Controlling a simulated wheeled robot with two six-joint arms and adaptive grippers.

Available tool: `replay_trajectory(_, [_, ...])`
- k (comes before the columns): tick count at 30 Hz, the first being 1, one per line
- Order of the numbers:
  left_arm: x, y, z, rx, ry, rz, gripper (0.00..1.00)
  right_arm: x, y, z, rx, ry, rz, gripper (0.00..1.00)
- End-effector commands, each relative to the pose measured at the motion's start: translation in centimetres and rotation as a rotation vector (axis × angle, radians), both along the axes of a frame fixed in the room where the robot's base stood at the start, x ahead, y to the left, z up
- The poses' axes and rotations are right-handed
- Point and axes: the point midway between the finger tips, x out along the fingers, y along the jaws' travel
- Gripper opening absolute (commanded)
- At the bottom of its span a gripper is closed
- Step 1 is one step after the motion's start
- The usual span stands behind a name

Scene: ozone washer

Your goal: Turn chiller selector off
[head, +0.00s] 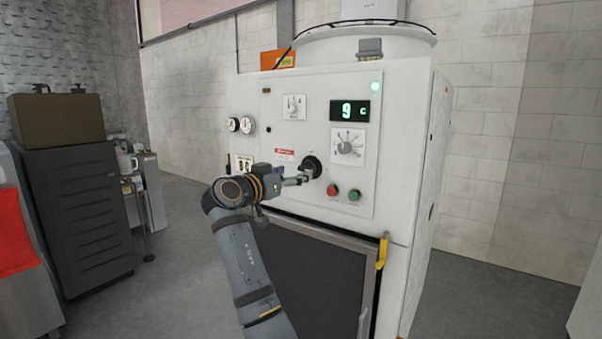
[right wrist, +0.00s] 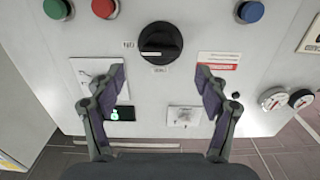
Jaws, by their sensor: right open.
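The black rotary selector knob (head: 312,167) sits on the white front panel of the machine, above the red and green buttons. In the right wrist view the knob (right wrist: 161,43) is round with a raised bar and a white mark, both lying nearly horizontal. My right gripper (head: 296,180) is just in front of the panel, close to the knob. In the wrist view its fingers (right wrist: 163,82) are spread wide and empty, with the knob ahead between their lines. My left gripper is not in view.
A red button (head: 333,190) and a green button (head: 354,195) lie below the knob; a blue button (right wrist: 250,12) shows in the wrist view. A display (head: 350,111) reads 9 C. A dial (head: 347,148) and gauges (head: 240,125) are on the panel. A yellow handle (head: 382,252) protrudes below.

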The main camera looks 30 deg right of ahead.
Motion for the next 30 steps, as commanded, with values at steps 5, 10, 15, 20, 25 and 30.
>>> replay_trajectory(5, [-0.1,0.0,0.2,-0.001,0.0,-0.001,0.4,1.2,-3.1,0.0,-0.002,0.0,-0.002,0.75])
replay_trajectory(10, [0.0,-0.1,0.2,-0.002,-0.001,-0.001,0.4,1.8,-4.4,0.0,0.0,0.0,0.001,0.75])
replay_trajectory(15, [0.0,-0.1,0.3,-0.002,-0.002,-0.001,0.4,1.9,-4.5,-0.1,0.001,0.0,0.002,0.75])
replay_trajectory(20, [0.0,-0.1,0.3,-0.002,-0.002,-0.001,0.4,1.9,-4.5,-0.1,0.001,0.0,0.002,0.67])
replay_trajectory(25, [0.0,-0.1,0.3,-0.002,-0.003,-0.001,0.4,1.9,-4.5,-0.1,0.001,0.001,0.002,0.43])
replay_trajectory(30, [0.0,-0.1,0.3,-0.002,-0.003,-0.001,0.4,1.9,-4.4,-0.1,0.001,0.001,0.002,0.2])
